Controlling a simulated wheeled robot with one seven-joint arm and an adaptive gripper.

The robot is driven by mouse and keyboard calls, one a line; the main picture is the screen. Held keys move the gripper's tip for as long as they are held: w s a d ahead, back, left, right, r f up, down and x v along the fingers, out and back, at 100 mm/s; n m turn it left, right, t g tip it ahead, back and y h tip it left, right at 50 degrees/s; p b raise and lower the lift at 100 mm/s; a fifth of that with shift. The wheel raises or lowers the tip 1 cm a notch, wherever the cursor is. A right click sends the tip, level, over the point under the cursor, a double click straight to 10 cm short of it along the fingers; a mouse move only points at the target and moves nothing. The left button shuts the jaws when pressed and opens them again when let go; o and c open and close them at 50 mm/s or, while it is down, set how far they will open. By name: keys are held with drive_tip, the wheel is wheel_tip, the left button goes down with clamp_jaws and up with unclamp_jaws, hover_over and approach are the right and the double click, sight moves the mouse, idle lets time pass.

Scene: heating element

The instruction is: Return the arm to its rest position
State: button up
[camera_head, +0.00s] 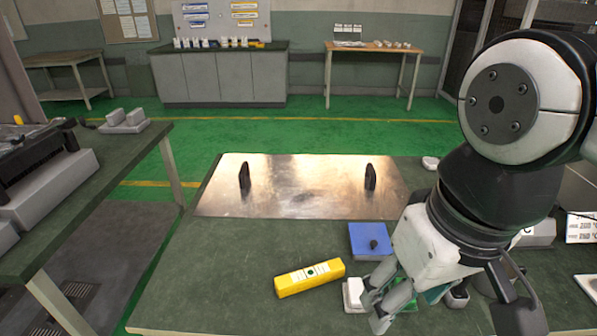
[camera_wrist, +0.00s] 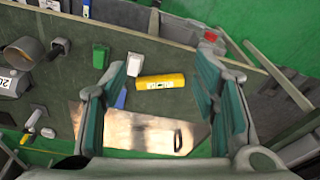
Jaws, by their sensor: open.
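My gripper (camera_head: 373,305) hangs over the right part of the green-topped table (camera_head: 215,245) in the head view, its fingers pointing down and left. In the wrist view the two teal-padded fingers of my gripper (camera_wrist: 158,72) stand wide apart, with nothing held between them. A yellow box (camera_head: 310,278) lies on the table left of the gripper; it also shows beyond the fingers in the wrist view (camera_wrist: 161,81). My arm fills the right side of the head view and hides part of the table there.
A metal plate (camera_head: 300,200) with two black handles lies behind the yellow box. A blue block (camera_head: 368,238) and a white block (camera_head: 352,290) are close to the gripper. A side table (camera_head: 75,190) with equipment stands left. The table's front left is clear.

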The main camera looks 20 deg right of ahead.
drive_tip(key=shift+s, duration=0.25)
wheel_tip(320, 180, up, 12)
drive_tip(key=t+p, duration=0.2)
drive_tip(key=p, duration=0.9)
drive_tip(key=shift+d+r, duration=0.2)
